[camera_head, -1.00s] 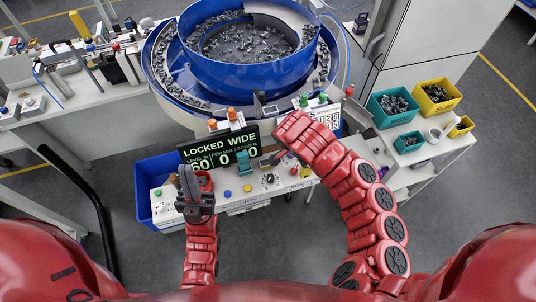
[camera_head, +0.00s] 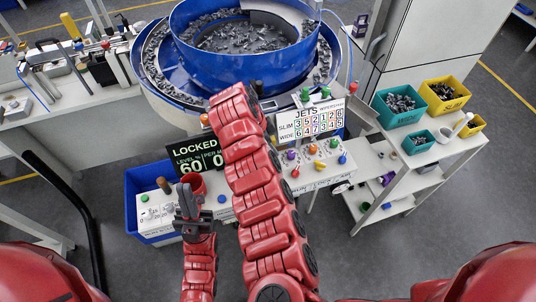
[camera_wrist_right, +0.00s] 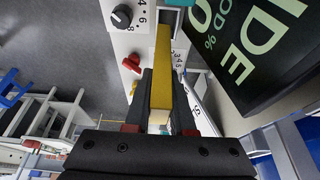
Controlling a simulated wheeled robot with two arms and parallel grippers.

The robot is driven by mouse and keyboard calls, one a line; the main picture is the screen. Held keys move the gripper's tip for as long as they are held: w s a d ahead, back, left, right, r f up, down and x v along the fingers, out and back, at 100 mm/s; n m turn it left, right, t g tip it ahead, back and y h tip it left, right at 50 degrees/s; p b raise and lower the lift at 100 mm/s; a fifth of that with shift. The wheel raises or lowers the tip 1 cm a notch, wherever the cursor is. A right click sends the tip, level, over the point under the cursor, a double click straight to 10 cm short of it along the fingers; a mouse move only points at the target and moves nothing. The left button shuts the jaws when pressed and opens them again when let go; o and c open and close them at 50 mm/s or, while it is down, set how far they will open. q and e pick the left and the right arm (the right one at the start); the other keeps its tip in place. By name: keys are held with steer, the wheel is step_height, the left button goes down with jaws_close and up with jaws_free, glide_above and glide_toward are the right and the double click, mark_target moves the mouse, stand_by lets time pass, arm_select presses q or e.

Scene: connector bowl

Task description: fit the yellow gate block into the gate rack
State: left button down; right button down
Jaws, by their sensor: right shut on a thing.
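The yellow gate block (camera_wrist_right: 161,72) is a long yellow bar in the right wrist view. My right gripper (camera_wrist_right: 163,100) is shut on it, with a dark finger on each side. Its far end points at a teal part (camera_wrist_right: 180,3) at the top edge; whether they touch I cannot tell. In the head view my right arm hides its gripper and the block. My left gripper (camera_head: 188,203) is over the front of the white control panel, holding nothing that I can see; its jaw opening is unclear. I cannot make out the gate rack with certainty.
The panel (camera_head: 225,215) carries knobs and buttons; a black knob (camera_wrist_right: 122,16) and a red one (camera_wrist_right: 132,63) are beside the block. The dark display (camera_head: 193,157) stands close to my right arm. The blue feeder bowl (camera_head: 245,65) is behind. Coloured bins (camera_head: 441,103) are at right.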

steer(key=shift+a, duration=0.5)
step_height(320, 180, down, 3)
steer(key=shift+r+p, duration=0.1)
steer(key=shift+p, duration=1)
steer(key=shift+w+f, duration=0.1)
steer(key=shift+f, duration=0.4)
steer(key=c, duration=1)
jaws_free()
steer(key=shift+c, duration=0.2)
